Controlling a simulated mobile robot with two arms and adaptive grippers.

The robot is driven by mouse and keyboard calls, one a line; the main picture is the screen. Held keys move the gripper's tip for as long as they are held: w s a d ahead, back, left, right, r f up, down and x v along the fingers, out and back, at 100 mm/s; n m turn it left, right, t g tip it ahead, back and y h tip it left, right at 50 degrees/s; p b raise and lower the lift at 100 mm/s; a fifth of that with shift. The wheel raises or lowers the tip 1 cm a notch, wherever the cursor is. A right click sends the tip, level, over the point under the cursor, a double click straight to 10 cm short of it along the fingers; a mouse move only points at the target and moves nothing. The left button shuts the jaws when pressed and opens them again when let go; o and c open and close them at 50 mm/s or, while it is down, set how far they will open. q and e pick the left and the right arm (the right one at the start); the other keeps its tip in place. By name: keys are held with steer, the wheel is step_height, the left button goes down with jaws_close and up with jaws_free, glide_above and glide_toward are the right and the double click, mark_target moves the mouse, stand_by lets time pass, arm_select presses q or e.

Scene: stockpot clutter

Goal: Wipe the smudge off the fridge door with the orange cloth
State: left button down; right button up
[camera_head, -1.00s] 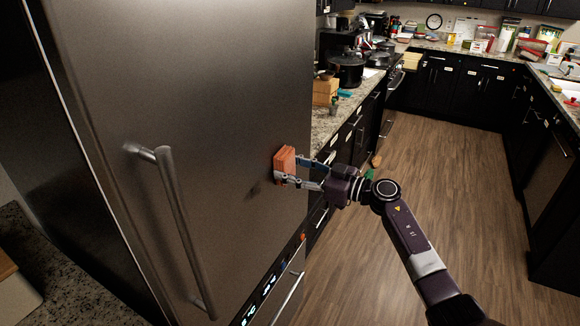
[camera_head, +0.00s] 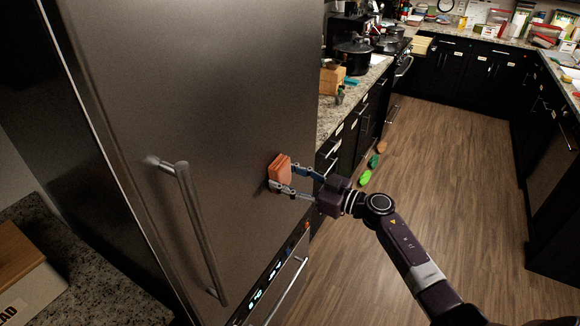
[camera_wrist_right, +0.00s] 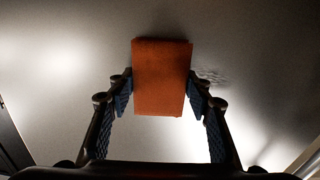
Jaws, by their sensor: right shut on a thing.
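The fridge door (camera_head: 220,90) is a large grey metal surface on the left in the head view, with a long bar handle (camera_head: 197,230). My right gripper (camera_head: 284,178) is shut on the orange cloth (camera_head: 280,167), a folded block held at the door's surface; I cannot tell if it touches. In the right wrist view the cloth (camera_wrist_right: 161,75) sits between both fingers. A faint grey smudge (camera_wrist_right: 211,76) shows on the door just right of the cloth there. In the head view I cannot make the smudge out clearly. My left gripper is not in view.
A granite counter (camera_head: 335,112) with pots and a wooden box (camera_head: 332,80) stands right of the fridge. Green items (camera_head: 365,177) lie on the wooden floor (camera_head: 440,170) near the drawers. The floor to the right is clear. Another counter (camera_head: 45,245) is at the lower left.

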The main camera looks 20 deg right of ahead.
mark_target(252, 197)
steer(key=shift+s+a+r, duration=0.1)
steer(key=shift+s+a, duration=0.15)
steer(key=shift+a, duration=0.15)
steer(key=a+p, duration=0.1)
steer(key=s+p, duration=0.1)
steer(key=p, duration=0.1)
steer(key=shift+s+a+r, duration=0.1)
steer(key=shift+s+a, duration=0.05)
steer(key=shift+a, duration=0.2)
steer(key=shift+s+a, duration=0.35)
steer(key=shift+a, duration=0.05)
steer(key=shift+s+a+f+p, duration=0.2)
steer(key=shift+s+a+p, duration=0.15)
steer(key=shift+s+a, duration=1.05)
steer(key=shift+a, duration=0.3)
steer(key=shift+s+a, duration=0.7)
steer(key=shift+a, duration=0.3)
steer(key=shift+d, duration=0.1)
steer(key=shift+s+d, duration=0.4)
steer(key=shift+s, duration=0.15)
steer(key=shift+v, duration=2.15)
